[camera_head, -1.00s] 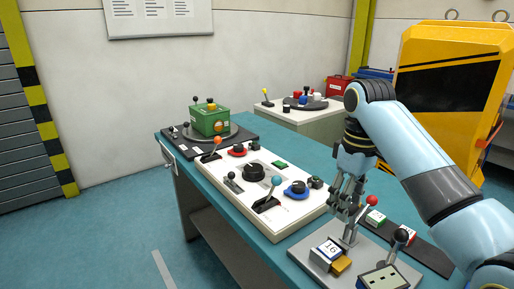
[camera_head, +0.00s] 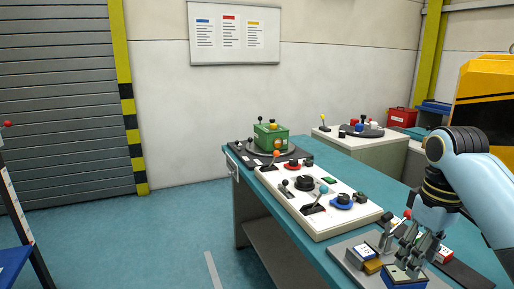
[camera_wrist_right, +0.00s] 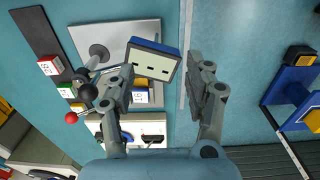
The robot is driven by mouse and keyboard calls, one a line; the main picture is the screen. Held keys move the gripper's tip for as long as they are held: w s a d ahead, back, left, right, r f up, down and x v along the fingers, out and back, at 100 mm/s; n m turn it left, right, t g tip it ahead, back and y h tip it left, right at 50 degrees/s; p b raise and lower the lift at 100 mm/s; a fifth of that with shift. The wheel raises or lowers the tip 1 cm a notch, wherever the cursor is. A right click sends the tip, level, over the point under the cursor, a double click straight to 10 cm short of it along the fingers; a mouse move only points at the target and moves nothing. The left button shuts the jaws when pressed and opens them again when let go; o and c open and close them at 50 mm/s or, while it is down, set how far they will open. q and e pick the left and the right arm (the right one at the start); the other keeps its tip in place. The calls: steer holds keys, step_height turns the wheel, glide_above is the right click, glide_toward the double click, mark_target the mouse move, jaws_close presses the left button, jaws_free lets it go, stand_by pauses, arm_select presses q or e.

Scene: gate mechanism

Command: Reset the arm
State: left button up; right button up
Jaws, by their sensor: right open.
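My right gripper (camera_head: 412,258) is open at the front end of the workbench, over the grey plate (camera_head: 348,262). In the right wrist view my gripper (camera_wrist_right: 158,72) has its fingers spread, with nothing held between them. A blue-edged panel with dark slots (camera_wrist_right: 152,60) shows between and beyond the fingers. A lever with a red ball (camera_wrist_right: 72,117) and one with a black ball (camera_wrist_right: 88,92) stand to the left of the fingers. The red ball also shows beside my wrist in the head view (camera_head: 407,214). A block marked 16 (camera_head: 366,250) sits on the plate. My left gripper is not in view.
The white panel (camera_head: 345,219) with levers and knobs lies along the bench. The green box (camera_head: 270,136) stands on a round base at its far end. A side cabinet (camera_head: 362,154) stands behind. Open floor (camera_head: 180,240) lies left of the bench.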

steer(key=s+a+f+m+t, duration=0.1)
steer(key=s+f, duration=0.2)
steer(key=s, duration=0.3)
steer(key=s+a+f+m+t, duration=0.1)
steer(key=s+f, duration=0.2)
steer(key=s, duration=0.3)
steer(key=s+a+r+m+t, duration=0.15)
steer(key=s+r, duration=0.25)
steer(key=s, duration=0.8)
step_height(320, 180, down, 37)
steer(key=s+d+g+h+b, duration=0.1)
steer(key=s+d+g+b, duration=0.15)
steer(key=b, duration=0.75)
arm_select(q)
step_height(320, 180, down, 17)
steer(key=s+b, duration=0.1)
steer(key=b, duration=0.6)
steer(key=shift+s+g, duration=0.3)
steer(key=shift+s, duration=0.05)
arm_select(e)
steer(key=s+d+f, duration=0.1)
steer(key=s+f, duration=1.7)
steer(key=f, duration=0.4)
steer(key=shift+s+d, duration=0.15)
steer(key=shift+s, duration=0.05)
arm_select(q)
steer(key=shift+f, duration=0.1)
arm_select(e)
steer(key=shift+m, duration=0.25)
steer(key=shift+c, duration=0.4)
